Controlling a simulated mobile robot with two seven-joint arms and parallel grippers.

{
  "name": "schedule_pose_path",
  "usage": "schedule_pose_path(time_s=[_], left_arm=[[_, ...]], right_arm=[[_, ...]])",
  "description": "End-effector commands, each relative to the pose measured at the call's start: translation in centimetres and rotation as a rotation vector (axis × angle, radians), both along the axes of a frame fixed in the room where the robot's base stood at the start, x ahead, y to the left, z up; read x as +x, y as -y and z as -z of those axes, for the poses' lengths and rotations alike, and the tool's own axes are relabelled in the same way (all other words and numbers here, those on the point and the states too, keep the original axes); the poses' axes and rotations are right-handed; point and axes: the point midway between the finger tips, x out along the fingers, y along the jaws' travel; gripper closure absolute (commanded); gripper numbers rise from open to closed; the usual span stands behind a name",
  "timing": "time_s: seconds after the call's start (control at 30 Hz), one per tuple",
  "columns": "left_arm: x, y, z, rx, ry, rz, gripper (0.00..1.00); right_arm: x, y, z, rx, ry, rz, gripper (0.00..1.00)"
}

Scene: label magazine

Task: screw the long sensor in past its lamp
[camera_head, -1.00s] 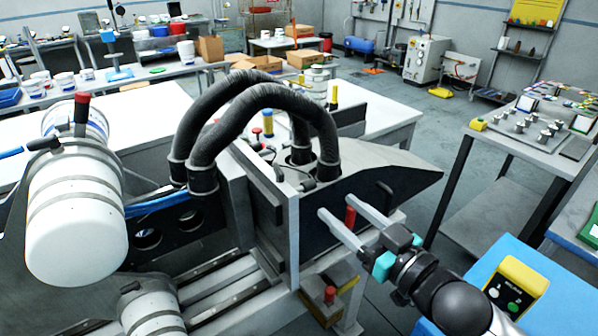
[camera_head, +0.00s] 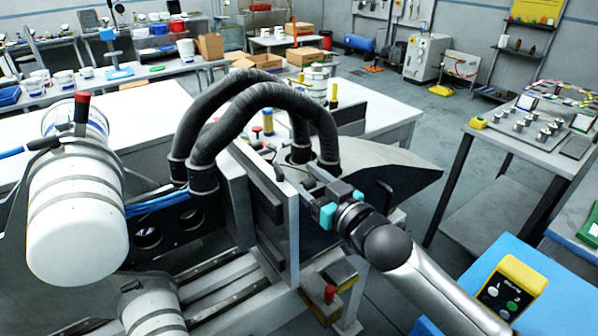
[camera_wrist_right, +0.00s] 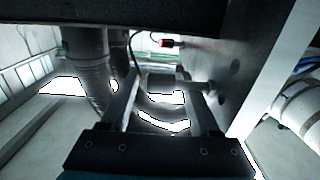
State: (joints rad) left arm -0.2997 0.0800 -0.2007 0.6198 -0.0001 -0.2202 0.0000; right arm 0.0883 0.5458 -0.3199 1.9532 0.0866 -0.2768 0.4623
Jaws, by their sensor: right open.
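My right gripper (camera_head: 318,180) reaches into the dark machine housing below the black hoses, its fingertips partly hidden. In the right wrist view, the gripper (camera_wrist_right: 165,85) is open, with a clear gap between its fingers and nothing held. Beyond the fingers, a small red-ended cylinder (camera_wrist_right: 166,42) with a thin dark cable sits near the top of that view, apart from the fingers. I cannot tell whether it is the long sensor; no lamp can be made out for certain. My left gripper is not in view.
Black hoses (camera_head: 262,92) arch over the housing, close to my gripper. A grey upright plate (camera_head: 287,225) stands left of it. Large white rolls (camera_head: 75,215) fill the left. A blue-topped stand with a yellow button box (camera_head: 512,285) is at lower right.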

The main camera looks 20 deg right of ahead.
Motion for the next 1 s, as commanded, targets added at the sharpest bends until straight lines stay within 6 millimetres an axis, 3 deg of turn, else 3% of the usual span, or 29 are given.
schedule_pose_path(time_s=[0.2, 0.57, 1.0], left_arm=[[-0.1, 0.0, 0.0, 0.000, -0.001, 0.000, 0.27], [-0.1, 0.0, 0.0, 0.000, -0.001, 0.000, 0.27], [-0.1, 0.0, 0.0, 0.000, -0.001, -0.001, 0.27]], right_arm=[[1.4, -0.5, 0.0, -0.001, 0.001, 0.000, 0.38], [1.6, -0.6, 0.0, 0.000, 0.000, 0.000, 0.39], [1.5, -0.6, 0.0, -0.001, 0.000, -0.001, 0.88]])
